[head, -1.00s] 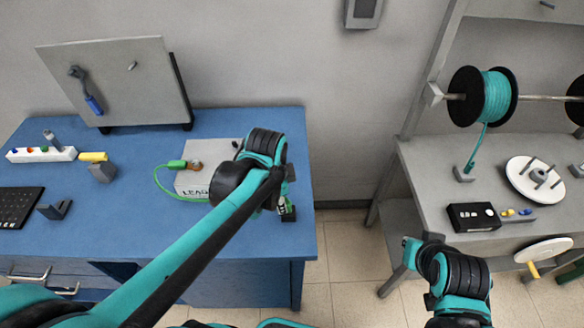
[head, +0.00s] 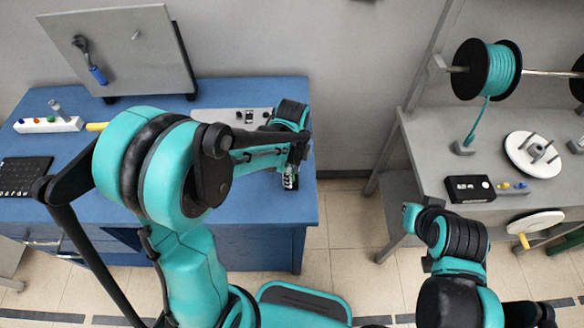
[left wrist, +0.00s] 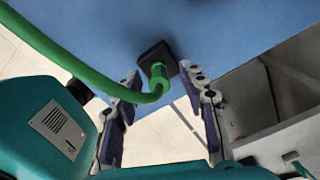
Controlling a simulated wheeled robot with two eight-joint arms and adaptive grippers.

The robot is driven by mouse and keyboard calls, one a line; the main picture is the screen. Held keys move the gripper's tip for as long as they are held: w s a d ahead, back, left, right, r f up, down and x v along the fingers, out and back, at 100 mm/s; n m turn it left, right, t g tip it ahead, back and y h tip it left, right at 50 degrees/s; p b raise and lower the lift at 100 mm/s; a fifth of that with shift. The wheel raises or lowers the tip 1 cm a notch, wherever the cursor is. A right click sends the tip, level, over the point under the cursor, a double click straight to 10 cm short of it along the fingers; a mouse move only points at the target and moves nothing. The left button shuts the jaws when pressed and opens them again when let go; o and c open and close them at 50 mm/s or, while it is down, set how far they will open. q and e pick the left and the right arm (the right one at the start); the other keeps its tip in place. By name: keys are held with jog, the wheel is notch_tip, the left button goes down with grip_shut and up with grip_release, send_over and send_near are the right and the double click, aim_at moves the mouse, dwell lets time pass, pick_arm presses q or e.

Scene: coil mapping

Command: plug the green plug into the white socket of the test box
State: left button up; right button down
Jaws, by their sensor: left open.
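The green plug (left wrist: 158,76) shows in the left wrist view, end on, with its thick green cord curving to the left. It stands at a small black square block (left wrist: 155,57) by the blue table's edge. My left gripper (left wrist: 165,100) is open, with one finger on each side of the plug and visible gaps to it. In the head view this gripper (head: 290,180) points down at the table's right edge, and the plug cannot be made out.
The blue table (head: 250,212) carries a white strip with coloured buttons (head: 50,125), a keyboard (head: 24,175) and an upright tool board (head: 115,50). A grey bench (head: 420,150) with a teal cable spool (head: 490,70) stands at right. Floor lies between them.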

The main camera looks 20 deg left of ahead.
pick_arm(q)
jog(key=shift+f, duration=0.1)
grip_shut()
dwell(0.4)
jog(key=shift+r+p, duration=0.3)
jog(key=shift+r, duration=0.35)
jog(key=shift+r+p, duration=0.75)
jog(key=shift+p, duration=0.05)
jog(key=shift+r+p, duration=1.2)
jog(key=shift+r, duration=0.5)
